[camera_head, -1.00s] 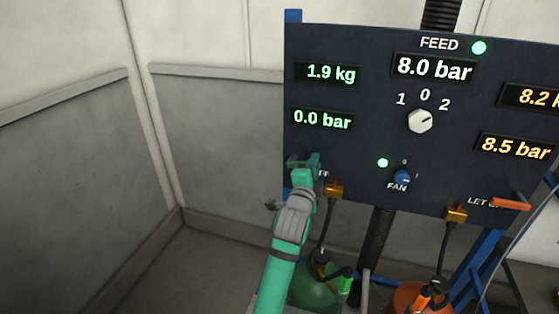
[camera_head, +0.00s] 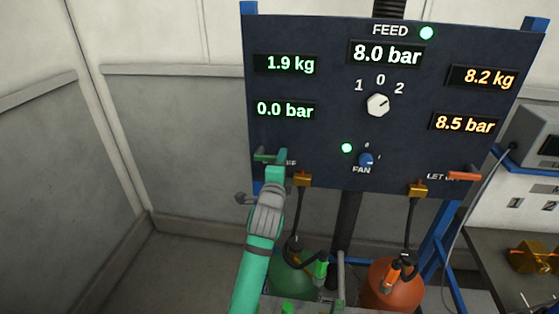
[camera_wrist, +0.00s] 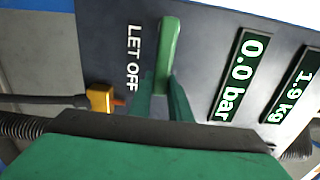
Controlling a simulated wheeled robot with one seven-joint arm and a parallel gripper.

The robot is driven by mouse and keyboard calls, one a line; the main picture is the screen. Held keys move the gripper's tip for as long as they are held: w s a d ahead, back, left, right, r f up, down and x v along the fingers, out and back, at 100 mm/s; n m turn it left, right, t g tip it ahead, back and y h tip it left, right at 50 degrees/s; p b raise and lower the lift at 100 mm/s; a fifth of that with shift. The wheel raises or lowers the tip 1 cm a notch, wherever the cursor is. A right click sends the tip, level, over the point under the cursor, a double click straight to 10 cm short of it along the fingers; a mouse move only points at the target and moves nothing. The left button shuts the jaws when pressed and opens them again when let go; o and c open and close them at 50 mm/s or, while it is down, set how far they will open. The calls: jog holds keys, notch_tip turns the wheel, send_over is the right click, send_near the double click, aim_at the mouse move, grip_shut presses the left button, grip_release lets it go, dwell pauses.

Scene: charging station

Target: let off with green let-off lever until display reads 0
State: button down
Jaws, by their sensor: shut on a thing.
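The green let-off lever (camera_wrist: 168,50) sits on the dark panel beside the words LET OFF. In the head view the lever (camera_head: 266,156) is at the panel's lower left, partly hidden by my arm. My gripper (camera_wrist: 166,95) is shut on the lever's near end. In the head view my gripper (camera_head: 275,172) covers part of the LET OFF label. The green pressure display (camera_head: 285,110) above it reads 0.0 bar, and also shows in the wrist view (camera_wrist: 239,75). The green weight display (camera_head: 287,65) reads 1.9 kg.
An orange lever (camera_head: 464,176) is at the panel's right, with orange displays of 8.2 kg and 8.5 bar (camera_head: 464,123). The feed display (camera_head: 387,54) reads 8.0 bar. A green cylinder (camera_head: 290,276) and an orange cylinder (camera_head: 396,288) stand below, with hoses.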

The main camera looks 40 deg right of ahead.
jog(key=shift+f, duration=0.15)
jog(key=c, duration=1.6)
grip_release()
jog(key=shift+c, duration=0.2)
jog(key=shift+a, duration=0.1)
jog(key=v, duration=1)
jog(key=shift+s+a, duration=0.2)
jog(key=shift+s, duration=0.1)
